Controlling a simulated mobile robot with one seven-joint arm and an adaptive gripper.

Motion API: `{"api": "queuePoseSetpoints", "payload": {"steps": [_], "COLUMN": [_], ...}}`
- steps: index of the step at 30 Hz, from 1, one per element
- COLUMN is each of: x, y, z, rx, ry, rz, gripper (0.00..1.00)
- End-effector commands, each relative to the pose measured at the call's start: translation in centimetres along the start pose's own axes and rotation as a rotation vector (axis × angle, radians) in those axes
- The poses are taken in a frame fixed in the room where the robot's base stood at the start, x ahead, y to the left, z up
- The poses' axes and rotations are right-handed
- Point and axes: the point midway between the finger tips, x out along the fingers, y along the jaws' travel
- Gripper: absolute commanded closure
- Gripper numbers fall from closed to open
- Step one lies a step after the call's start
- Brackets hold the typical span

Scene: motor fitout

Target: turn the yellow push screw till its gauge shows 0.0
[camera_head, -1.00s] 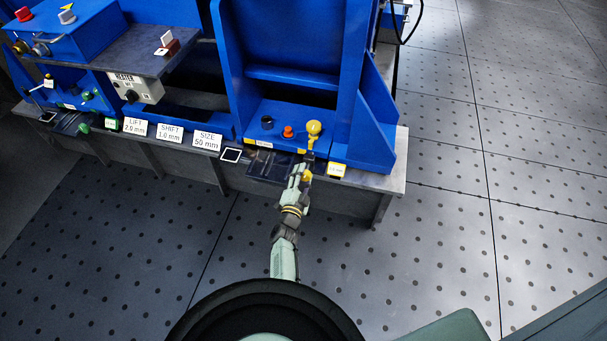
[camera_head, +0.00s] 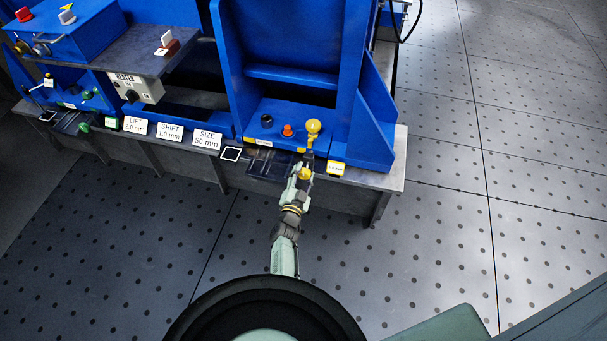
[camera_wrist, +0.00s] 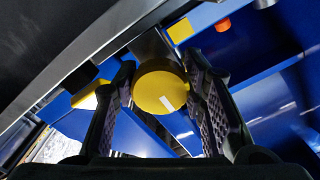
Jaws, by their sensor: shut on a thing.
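The yellow push screw (camera_head: 313,127) has a round head and sits at the front of the blue frame. In the wrist view its round yellow face (camera_wrist: 160,87) lies between my two dark fingers and carries a short white mark. My gripper (camera_head: 311,146) is shut on it from the front; the fingers also show in the wrist view (camera_wrist: 162,98). A small yellow-edged label (camera_head: 336,168), perhaps its gauge, stands on the table edge just to the right. Its figures are too small to read.
An orange knob (camera_head: 287,131) and a black knob (camera_head: 267,121) stand left of the screw. Blue uprights flank it. White SIZE (camera_head: 207,139), SHIFT (camera_head: 170,132) and LIFT (camera_head: 135,125) signs line the table edge. The floor at right is clear.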

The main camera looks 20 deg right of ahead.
Motion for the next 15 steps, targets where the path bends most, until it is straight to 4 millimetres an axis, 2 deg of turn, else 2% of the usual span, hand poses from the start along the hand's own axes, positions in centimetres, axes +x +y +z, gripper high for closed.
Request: {"api": "queuePoseSetpoints", "payload": {"steps": [3,4,13,15], "x": [0.15,0.15,0.06,0.05], "y": [-0.18,-0.18,-0.08,-0.06], "z": [-0.11,-0.11,-0.05,-0.04], "rx": [0.002,0.002,0.002,0.002], "ry": [0.002,0.002,0.001,0.001], "rz": [-0.002,-0.002,-0.001,-0.001], "gripper": [0.9,0.61,0.41,0.41]}}
